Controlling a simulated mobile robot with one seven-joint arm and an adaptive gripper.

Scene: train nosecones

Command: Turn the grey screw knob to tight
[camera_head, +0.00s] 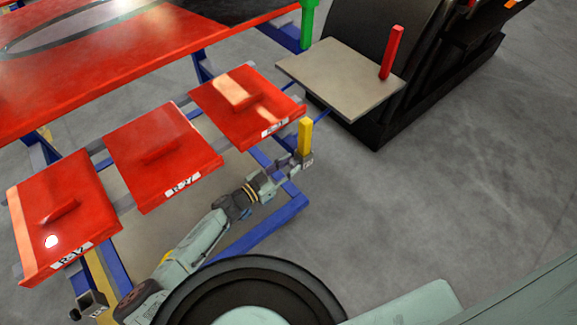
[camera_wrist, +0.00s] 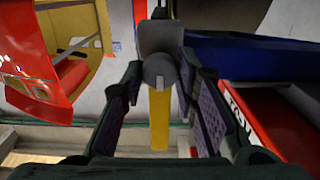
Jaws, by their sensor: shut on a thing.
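The grey screw knob (camera_wrist: 158,68) is round and shows between the fingertips in the wrist view, with a small pale notch at its lower edge. My gripper (camera_wrist: 160,72) is shut on it, one finger on each side. In the head view my gripper (camera_head: 284,174) reaches the grey clamp block (camera_head: 305,162) at the corner of the blue frame. The knob itself is too small or hidden to make out there. A yellow upright (camera_head: 304,136) stands on the block, and yellow also shows past the knob in the wrist view (camera_wrist: 159,120).
Three red panels with labels, the left (camera_head: 60,215), middle (camera_head: 160,155) and right (camera_head: 248,104), lie on the blue frame (camera_head: 255,232) beside my arm. A grey board (camera_head: 340,80) with a red post (camera_head: 391,52) stands behind. The floor at right is clear.

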